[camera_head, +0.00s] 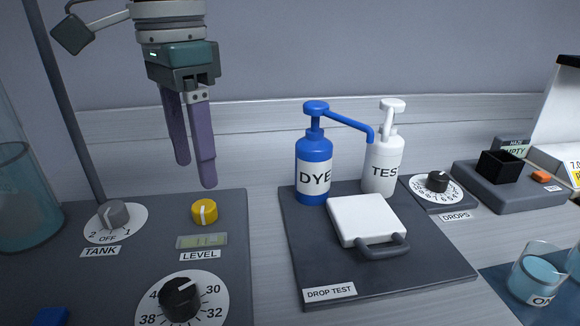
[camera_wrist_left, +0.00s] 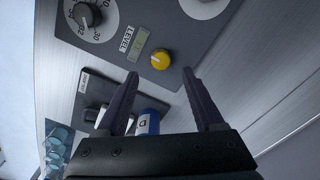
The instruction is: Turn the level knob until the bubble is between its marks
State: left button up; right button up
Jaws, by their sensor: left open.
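The yellow level knob (camera_head: 204,211) stands on the dark panel, just above the small greenish level window (camera_head: 202,241) and the LEVEL label (camera_head: 200,255). The bubble and its marks are too small to make out. My left gripper (camera_head: 195,176) hangs above and slightly behind the knob, fingers pointing down, open and empty, apart from it. In the left wrist view the yellow knob (camera_wrist_left: 160,60) shows beyond the two spread fingertips (camera_wrist_left: 160,76), with the level window (camera_wrist_left: 140,42) beside it. My right gripper is not in view.
The grey tank knob (camera_head: 113,214) is left of the level knob, and a black numbered dial (camera_head: 180,298) is below it. A blue DYE bottle (camera_head: 314,165) and white TEST bottle (camera_head: 383,165) stand right, behind a white-lidded drop test block (camera_head: 366,219). A glass tank (camera_head: 20,200) is far left.

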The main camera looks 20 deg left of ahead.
aim_at(202, 206)
pick_arm(q)
notch_tip(202, 206, down, 6)
jog(key=shift+f+b, duration=0.2)
jog(key=shift+b, duration=0.15)
grip_shut()
dwell(0.5)
